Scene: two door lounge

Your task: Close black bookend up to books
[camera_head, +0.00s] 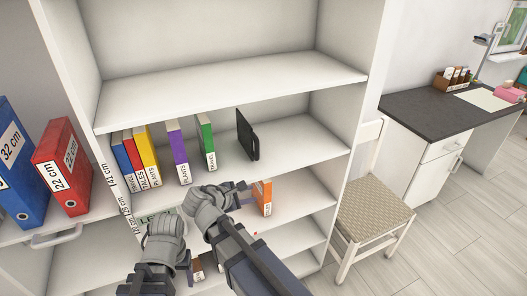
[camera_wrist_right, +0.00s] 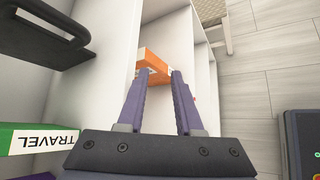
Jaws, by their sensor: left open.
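The black bookend (camera_head: 247,135) stands upright on the middle shelf, to the right of the books and apart from them. It also shows at the upper left of the right wrist view (camera_wrist_right: 35,35). The nearest book is the green TRAVEL book (camera_head: 206,143), also in the right wrist view (camera_wrist_right: 35,138). Left of it stand a purple book (camera_head: 179,152), a yellow (camera_head: 147,157), a red (camera_head: 133,160) and a blue one (camera_head: 121,161). My right gripper (camera_wrist_right: 164,72) is open and empty, in front of the shelf, below the bookend. My left gripper (camera_head: 186,270) is lower left; its fingers are barely visible.
An orange book (camera_head: 262,197) stands on the shelf below, beyond my right fingertips. Big blue (camera_head: 20,160) and red (camera_head: 62,165) binders stand at the left. A chair (camera_head: 370,205) and a desk (camera_head: 440,110) are to the right. The shelf right of the bookend is clear.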

